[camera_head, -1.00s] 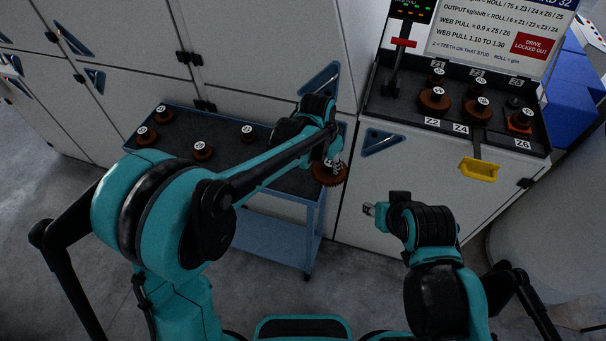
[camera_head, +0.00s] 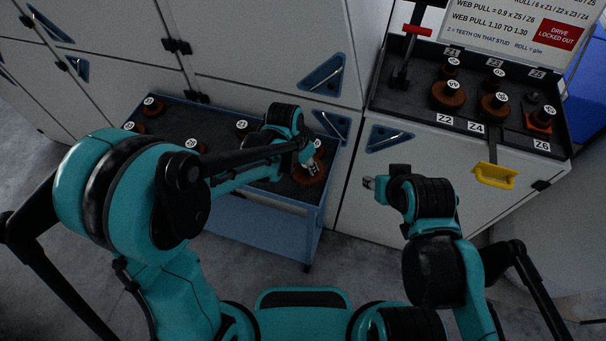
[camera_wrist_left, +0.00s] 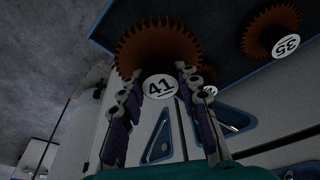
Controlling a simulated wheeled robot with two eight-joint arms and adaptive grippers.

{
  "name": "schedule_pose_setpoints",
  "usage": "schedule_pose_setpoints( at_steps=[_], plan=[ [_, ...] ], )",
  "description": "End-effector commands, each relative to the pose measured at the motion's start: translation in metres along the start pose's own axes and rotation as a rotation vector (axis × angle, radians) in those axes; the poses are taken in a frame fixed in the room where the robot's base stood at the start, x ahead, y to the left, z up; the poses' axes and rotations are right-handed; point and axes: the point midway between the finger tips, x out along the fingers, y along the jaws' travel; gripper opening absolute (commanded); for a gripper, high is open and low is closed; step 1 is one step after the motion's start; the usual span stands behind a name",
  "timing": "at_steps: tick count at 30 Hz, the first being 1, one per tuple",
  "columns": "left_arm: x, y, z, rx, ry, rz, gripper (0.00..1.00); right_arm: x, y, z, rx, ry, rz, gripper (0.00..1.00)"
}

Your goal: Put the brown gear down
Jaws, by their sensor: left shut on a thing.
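My left gripper (camera_head: 309,158) is shut on the brown gear (camera_head: 311,174), at the right end of the blue trolley (camera_head: 262,203) with a dark top. In the left wrist view the gear (camera_wrist_left: 158,45) is a toothed brown disc. Its white hub label reads 41, and the two fingers (camera_wrist_left: 158,90) sit either side of the hub. I cannot tell whether the gear touches the trolley top. My right gripper (camera_head: 374,183) is apart from it, in front of the cabinet; its finger opening is too small to judge.
Several other brown gears stand on the trolley, one near its middle (camera_head: 194,145) and one labelled 35 in the wrist view (camera_wrist_left: 272,32). The machine bench (camera_head: 420,112) at right carries more gears, a red-handled lever (camera_head: 416,30) and a yellow handle (camera_head: 494,176). Cabinet doors stand behind.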

Motion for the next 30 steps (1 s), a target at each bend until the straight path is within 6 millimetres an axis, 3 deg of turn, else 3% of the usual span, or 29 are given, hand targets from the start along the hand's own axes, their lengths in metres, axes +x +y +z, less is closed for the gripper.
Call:
schedule_pose_setpoints(
  at_steps=[5, 13, 26, 27, 29, 30],
  plan=[
    [0.005, -0.002, 0.016, -0.001, 0.0, 0.0, 0.0, 0.002, 0.0, 0.001, 0.0, 0.0, 0.0, 0.4],
    [0.041, -0.002, 0.026, 0.0, 0.0, 0.0, 0.0, 0.009, 0.0, 0.006, 0.0, 0.0, 0.0, 0.4],
    [0.047, -0.001, 0.028, 0.0, 0.0, 0.0, 0.0, 0.012, 0.0, 0.009, 0.0, 0.0, 0.0, 0.4],
    [0.046, -0.001, 0.028, 0.0, 0.0, 0.0, 0.4, 0.011, 0.0, 0.008, 0.0, 0.0, 0.0, 0.4],
    [0.046, -0.001, 0.028, 0.0, 0.0, 0.0, 0.54, 0.011, 0.0, 0.008, 0.0, 0.0, 0.0, 0.4],
    [0.046, -0.001, 0.028, 0.0, 0.0, 0.0, 0.54, 0.011, 0.0, 0.008, 0.0, 0.0, 0.0, 0.4]
  ],
)
